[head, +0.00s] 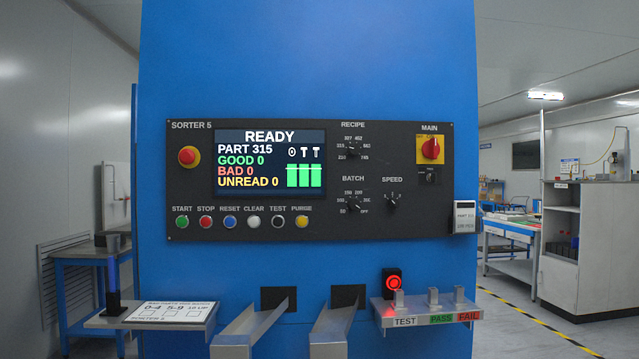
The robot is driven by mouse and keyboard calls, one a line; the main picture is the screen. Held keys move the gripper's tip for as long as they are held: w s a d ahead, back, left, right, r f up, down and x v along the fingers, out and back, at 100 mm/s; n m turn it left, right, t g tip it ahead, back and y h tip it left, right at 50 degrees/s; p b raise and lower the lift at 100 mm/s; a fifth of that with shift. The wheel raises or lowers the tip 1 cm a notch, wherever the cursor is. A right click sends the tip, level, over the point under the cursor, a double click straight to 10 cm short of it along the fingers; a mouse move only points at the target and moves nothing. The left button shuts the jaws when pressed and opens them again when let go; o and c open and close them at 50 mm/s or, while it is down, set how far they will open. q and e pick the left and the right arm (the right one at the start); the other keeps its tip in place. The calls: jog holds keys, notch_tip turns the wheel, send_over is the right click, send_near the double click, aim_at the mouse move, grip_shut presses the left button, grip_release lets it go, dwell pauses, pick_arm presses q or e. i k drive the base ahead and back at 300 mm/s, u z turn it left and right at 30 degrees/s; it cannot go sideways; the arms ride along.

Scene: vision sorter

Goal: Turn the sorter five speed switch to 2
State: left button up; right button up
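The speed switch (392,201) is a small black rotary knob under the word SPEED, at the lower right of the black SORTER 5 panel (340,217). Small marks sit around it, too small to read, and I cannot tell for sure which one its pointer faces. The panel's screen (270,161) shows READY, PART 315, and GOOD, BAD and UNREAD all at 0. Neither of my grippers is in the head view, and nothing touches the switch.
The batch knob (354,202) is left of the speed switch; the recipe knob (352,149) and red-yellow main switch (430,149) are above. Several push buttons line the lower left. Two metal chutes (252,325) and a TEST/PASS/FAIL shelf (425,312) project below the panel.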

aim_at(393, 202)
jog(key=z, duration=0.45)
jog(key=i, duration=1.05)
jog(key=u, duration=0.4)
